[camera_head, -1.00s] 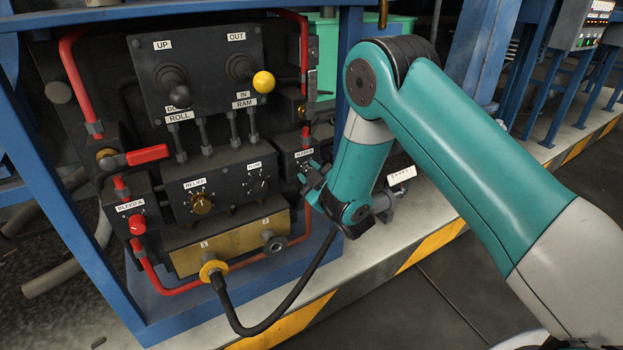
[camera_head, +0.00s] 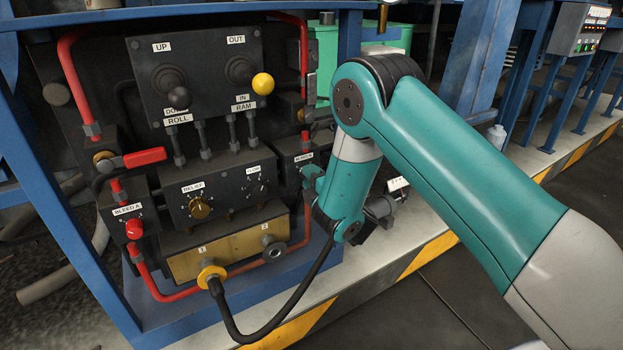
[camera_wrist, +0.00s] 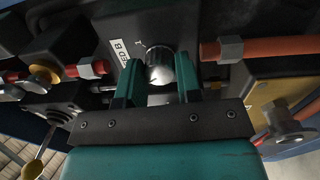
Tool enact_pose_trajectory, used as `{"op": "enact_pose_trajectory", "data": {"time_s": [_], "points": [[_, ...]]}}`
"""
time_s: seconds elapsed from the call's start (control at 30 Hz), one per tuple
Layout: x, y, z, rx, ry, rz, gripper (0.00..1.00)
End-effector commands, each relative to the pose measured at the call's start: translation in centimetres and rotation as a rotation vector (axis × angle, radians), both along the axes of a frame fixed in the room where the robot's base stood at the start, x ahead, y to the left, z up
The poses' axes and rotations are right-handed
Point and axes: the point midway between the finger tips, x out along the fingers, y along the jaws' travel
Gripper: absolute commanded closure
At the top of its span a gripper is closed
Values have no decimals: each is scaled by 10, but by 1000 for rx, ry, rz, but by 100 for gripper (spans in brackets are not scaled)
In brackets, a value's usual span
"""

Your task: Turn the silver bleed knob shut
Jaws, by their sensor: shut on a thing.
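The silver bleed knob (camera_wrist: 158,62), a round ribbed knob, stands out from a dark box marked with a "BLEED B" label (camera_wrist: 122,55), partly cut off, in the wrist view. My gripper (camera_wrist: 158,78) has one teal finger on each side of the knob and is shut on it. A dark pointer line shows on the knob's face; its exact setting is hard to read. In the head view my gripper (camera_head: 311,182) is at the front of the BLEED B box (camera_head: 303,158), and the knob itself is hidden behind it.
Left of it are the brass relief knob (camera_head: 200,207), flow knob (camera_head: 257,187) and red BLEED A knob (camera_head: 135,228). A red pipe (camera_wrist: 265,48) runs close beside my fingers. A black hose (camera_head: 285,312) loops below. A yellow-ball lever (camera_head: 263,83) stands above.

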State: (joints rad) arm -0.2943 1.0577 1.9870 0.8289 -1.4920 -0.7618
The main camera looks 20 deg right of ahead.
Motion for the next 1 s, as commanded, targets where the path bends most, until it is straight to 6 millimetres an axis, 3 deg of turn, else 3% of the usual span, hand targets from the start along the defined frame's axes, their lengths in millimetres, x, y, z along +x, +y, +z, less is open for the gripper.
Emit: {"op": "enact_pose_trajectory", "data": {"time_s": [0.4,0.93,0.97,1.0], "points": [[0,0,0,-170,-44,1,91],[0,0,0,-192,-50,0,91],[0,0,0,-191,-50,0,63],[0,0,0,-191,-50,0,54]]}}
